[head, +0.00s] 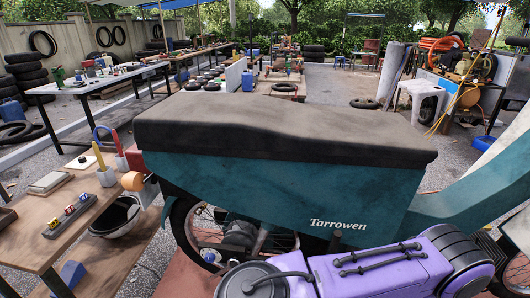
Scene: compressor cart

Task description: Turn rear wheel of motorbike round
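The motorbike (270,195) stands side-on across the middle, with a teal body lettered "Tarrowen" and a long dark seat (280,125). Its orange tail light (132,181) is at the left end. The rear wheel (180,228) is below the left part of the body, with a black tyre and thin spokes. The body hides its top, and a purple arm link of mine in front hides part of its lower right. Neither of my grippers is in view.
A wooden bench (85,232) with small tools and a tray stands close at left. A white bowl-like helmet (115,215) sits beside the rear wheel. A white stool (419,98) and a compressor cart (455,80) stand behind at right.

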